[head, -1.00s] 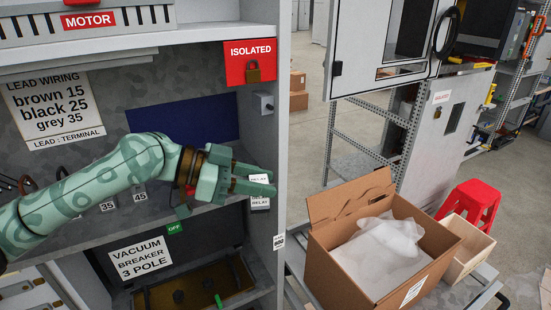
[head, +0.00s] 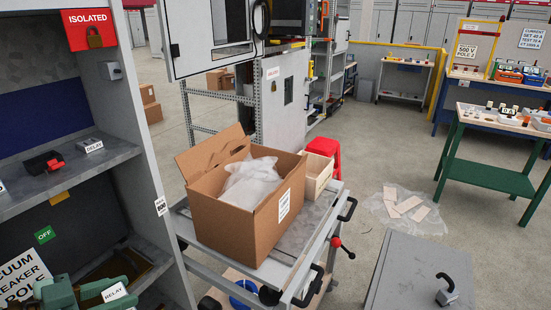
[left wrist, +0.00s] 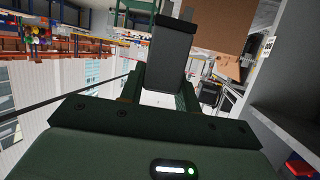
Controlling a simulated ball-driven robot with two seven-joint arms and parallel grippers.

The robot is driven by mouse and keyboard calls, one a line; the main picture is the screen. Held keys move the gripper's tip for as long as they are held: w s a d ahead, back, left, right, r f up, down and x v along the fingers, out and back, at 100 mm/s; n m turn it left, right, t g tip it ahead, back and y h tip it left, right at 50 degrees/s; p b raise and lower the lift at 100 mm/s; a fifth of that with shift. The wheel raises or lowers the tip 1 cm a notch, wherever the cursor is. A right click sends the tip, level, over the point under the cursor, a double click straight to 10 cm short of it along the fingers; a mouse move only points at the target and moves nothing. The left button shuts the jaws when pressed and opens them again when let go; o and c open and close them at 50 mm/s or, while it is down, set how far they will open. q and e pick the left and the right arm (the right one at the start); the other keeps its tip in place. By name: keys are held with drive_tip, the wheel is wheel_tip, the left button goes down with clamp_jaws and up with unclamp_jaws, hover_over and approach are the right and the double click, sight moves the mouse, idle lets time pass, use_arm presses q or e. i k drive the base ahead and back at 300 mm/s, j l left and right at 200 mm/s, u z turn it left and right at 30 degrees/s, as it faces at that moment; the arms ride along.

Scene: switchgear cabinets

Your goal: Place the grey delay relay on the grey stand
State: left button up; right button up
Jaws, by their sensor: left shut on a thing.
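My left gripper (head: 100,291) is at the lower left of the head view, low in front of the cabinet, partly cut off by the frame's bottom edge. It is shut on the grey delay relay, whose white label reading RELAY (head: 115,292) shows between the green fingers. In the left wrist view the relay is a dark grey block (left wrist: 175,50) between the fingers. A grey flat-topped unit (head: 415,270) stands at the lower right of the head view; I cannot tell whether it is the grey stand. My right gripper is not in view.
A cabinet shelf (head: 110,157) holds a black and red device (head: 45,162) and a DELAY label (head: 90,146). A cardboard box (head: 235,215) sits on a grey trolley (head: 295,262). A green table (head: 490,178) is at the right. Floor shows between trolley and table.

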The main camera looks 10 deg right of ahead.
sight(415, 288)
drive_tip(key=l+z, duration=0.2)
drive_tip(key=z, duration=0.25)
drive_tip(key=l+z, duration=0.15)
drive_tip(key=z, duration=0.25)
drive_tip(key=i+l+z, duration=0.1)
drive_tip(key=z, duration=0.35)
drive_tip(key=i+l, duration=0.75)
